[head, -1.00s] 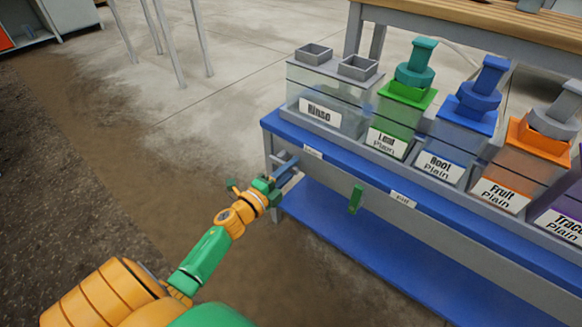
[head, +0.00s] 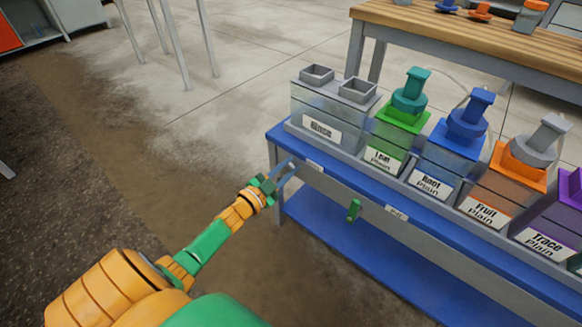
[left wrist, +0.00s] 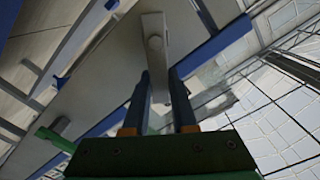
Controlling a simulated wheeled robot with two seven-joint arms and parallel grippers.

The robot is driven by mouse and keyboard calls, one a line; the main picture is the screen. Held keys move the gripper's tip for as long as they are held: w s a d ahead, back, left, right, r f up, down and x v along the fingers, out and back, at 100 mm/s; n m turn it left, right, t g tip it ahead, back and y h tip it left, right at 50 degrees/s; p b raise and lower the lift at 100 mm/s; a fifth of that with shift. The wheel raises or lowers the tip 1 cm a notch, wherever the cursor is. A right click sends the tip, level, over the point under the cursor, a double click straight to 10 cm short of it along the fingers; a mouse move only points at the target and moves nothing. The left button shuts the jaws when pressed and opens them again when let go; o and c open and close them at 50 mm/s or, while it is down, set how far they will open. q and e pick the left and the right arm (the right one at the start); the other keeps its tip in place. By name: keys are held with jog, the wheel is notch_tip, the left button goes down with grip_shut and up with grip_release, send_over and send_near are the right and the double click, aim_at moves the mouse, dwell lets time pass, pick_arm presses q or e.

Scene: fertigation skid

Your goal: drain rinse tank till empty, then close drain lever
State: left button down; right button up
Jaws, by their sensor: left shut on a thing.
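The rinse tank (head: 332,108), a clear box with a grey lid and base and a "Rinse" label, stands at the left end of the blue-topped bench. How much liquid it holds is hard to tell. My left gripper (head: 284,172) is at the bench's left front corner, below the tank. In the left wrist view its dark fingers (left wrist: 160,88) are shut on a pale grey lever (left wrist: 154,45), which I take for the drain lever. In the head view the fingers mostly hide this lever. My right gripper is not in view.
A green lever (head: 353,210) hangs on the bench front to the right of my gripper. Leaf (head: 398,130), Root (head: 450,150), Fruit (head: 498,190) and Trace (head: 555,225) tanks stand in a row beside the rinse tank. The floor left of the bench is open.

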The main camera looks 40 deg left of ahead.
pick_arm(q)
jog(key=shift+a+r+n, duration=0.2)
jog(key=shift+n, duration=0.3)
jog(key=shift+a+r+n+p, duration=0.1)
jog(key=shift+a+n+p, duration=0.2)
jog(key=shift+n, duration=0.6)
jog(key=shift+w+a+r+n, duration=0.1)
jog(key=shift+a+n, duration=0.35)
jog(key=shift+n, duration=0.55)
jog(key=shift+a+n, duration=0.4)
jog(key=shift+n, duration=0.6)
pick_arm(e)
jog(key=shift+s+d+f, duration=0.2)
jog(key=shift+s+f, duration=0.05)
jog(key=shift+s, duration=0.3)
pick_arm(q)
jog(key=c, duration=0.7)
grip_release()
